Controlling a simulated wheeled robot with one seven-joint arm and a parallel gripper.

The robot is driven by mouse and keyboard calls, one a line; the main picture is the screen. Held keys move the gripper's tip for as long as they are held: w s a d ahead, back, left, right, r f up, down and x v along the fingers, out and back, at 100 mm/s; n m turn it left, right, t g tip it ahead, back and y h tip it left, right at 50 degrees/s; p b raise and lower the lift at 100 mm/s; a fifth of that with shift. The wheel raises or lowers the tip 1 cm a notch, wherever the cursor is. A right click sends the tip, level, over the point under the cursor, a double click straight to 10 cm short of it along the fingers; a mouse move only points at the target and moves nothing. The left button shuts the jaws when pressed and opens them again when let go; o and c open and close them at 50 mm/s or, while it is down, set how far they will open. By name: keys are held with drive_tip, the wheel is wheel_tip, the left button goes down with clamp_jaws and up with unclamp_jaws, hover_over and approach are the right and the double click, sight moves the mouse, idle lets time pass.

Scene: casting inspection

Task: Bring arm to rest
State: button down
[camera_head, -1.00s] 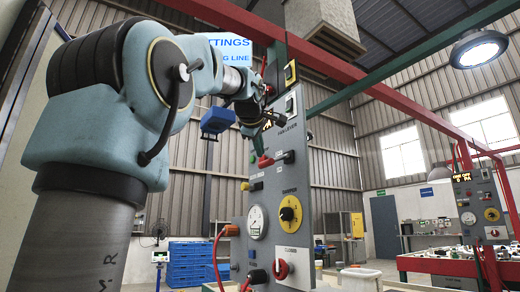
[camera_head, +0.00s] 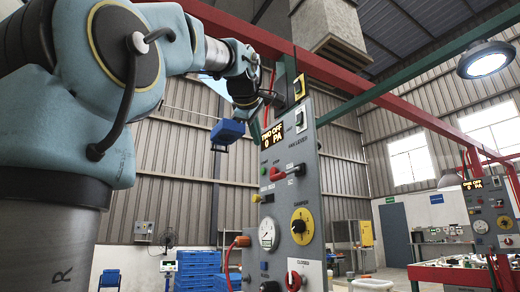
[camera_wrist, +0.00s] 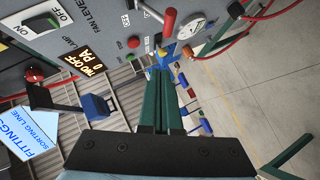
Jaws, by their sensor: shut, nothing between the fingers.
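My gripper shows in the wrist view as two green fingers (camera_wrist: 160,75), pressed together with nothing between them. In the head view my arm (camera_head: 140,60) reaches from the left to the upper part of a grey control panel (camera_head: 290,180); the fingers there are small and partly hidden beside its left edge. The panel's display (camera_head: 272,136) reads "TWO OFF 0 PA". A red-handled lever (camera_head: 285,172), a yellow damper dial (camera_head: 302,226), a gauge (camera_head: 267,233) and a red knob (camera_head: 294,281) are on its face. I see no contact between fingers and controls.
A blue box-like fixture (camera_head: 227,131) hangs left of the panel, near my wrist. Red beams (camera_head: 240,27) cross overhead. Blue crates (camera_head: 198,268) stand behind. A second panel (camera_head: 487,210) stands at right. Open floor (camera_wrist: 265,75) shows in the wrist view.

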drive_tip(key=shift+v, duration=0.85)
drive_tip(key=w+f+m+g+y, duration=0.1)
drive_tip(key=w+f+m+g, duration=0.15)
drive_tip(key=f, duration=0.85)
drive_tip(key=w+f+m+g+y, duration=0.15)
drive_tip(key=w+f, duration=0.25)
drive_tip(key=f, duration=0.7)
drive_tip(key=s+a+f+m+g, duration=0.1)
drive_tip(key=a+f+m+g, duration=0.15)
drive_tip(key=f, duration=1.55)
drive_tip(key=s+a+f+m+g+y, duration=0.15)
drive_tip(key=s+a+f, duration=0.25)
drive_tip(key=s+f, duration=0.7)
drive_tip(key=s+a+f+m+g, duration=0.3)
drive_tip(key=s+a+f, duration=0.3)
drive_tip(key=f, duration=0.8)
wheel_tip(320, 180, up, 13)
drive_tip(key=s+d+p, duration=0.1)
drive_tip(key=p, duration=1.2)
drive_tip(key=shift+s+m+g+p, duration=0.2)
drive_tip(key=shift+m+g+p, duration=0.1)
drive_tip(key=shift+p, duration=0.1)
